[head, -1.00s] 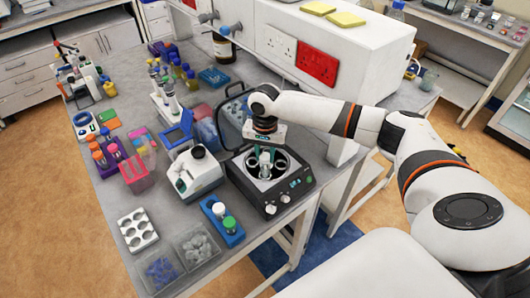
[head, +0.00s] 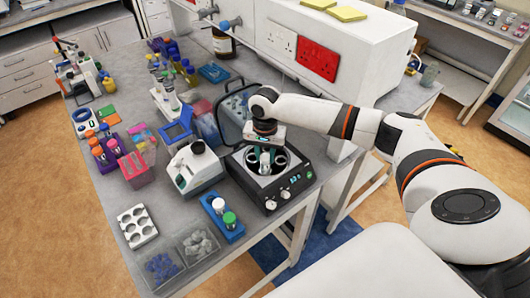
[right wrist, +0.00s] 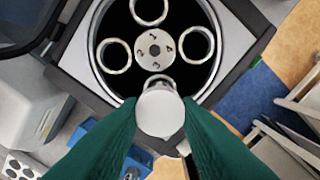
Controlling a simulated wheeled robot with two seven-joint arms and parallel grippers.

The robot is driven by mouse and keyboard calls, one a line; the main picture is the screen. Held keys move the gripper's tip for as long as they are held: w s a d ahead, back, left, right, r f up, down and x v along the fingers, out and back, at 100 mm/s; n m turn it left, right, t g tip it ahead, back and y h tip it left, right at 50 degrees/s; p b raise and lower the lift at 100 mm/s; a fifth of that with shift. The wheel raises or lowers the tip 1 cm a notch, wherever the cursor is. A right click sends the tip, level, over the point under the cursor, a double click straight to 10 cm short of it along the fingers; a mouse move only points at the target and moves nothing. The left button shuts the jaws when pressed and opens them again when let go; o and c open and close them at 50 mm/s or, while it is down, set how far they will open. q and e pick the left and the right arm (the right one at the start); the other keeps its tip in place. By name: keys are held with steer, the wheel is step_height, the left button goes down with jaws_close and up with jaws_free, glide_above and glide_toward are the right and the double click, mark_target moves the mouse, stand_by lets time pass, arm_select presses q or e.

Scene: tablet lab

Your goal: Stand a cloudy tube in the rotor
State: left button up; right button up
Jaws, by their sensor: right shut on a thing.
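My right gripper (head: 264,156) is over the open centrifuge (head: 297,181). In the right wrist view its green fingers (right wrist: 160,125) are shut on a tube with a round white cap (right wrist: 160,112). The rotor (right wrist: 154,49) has a numbered hub and pale ringed holes around it. The holes at the far side and both sides look empty. The tube's cap covers most of the near hole. The tube's body is hidden below the cap, so I cannot tell its cloudiness or how deep it sits. My left gripper is not in view.
A blue rack (head: 236,235) in front of the centrifuge holds a white-capped and a green-capped tube. A white instrument (head: 193,168) stands close on the left. The raised lid (head: 235,108) is behind the rotor. Clear bins (head: 198,243) and a white holed block (head: 137,225) lie nearer the front.

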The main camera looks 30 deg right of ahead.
steer(key=shift+f, duration=0.2)
steer(key=shift+f+b, duration=0.4)
steer(key=shift+f, duration=0.7)
steer(key=o, duration=0.9)
steer(key=shift+r, duration=0.1)
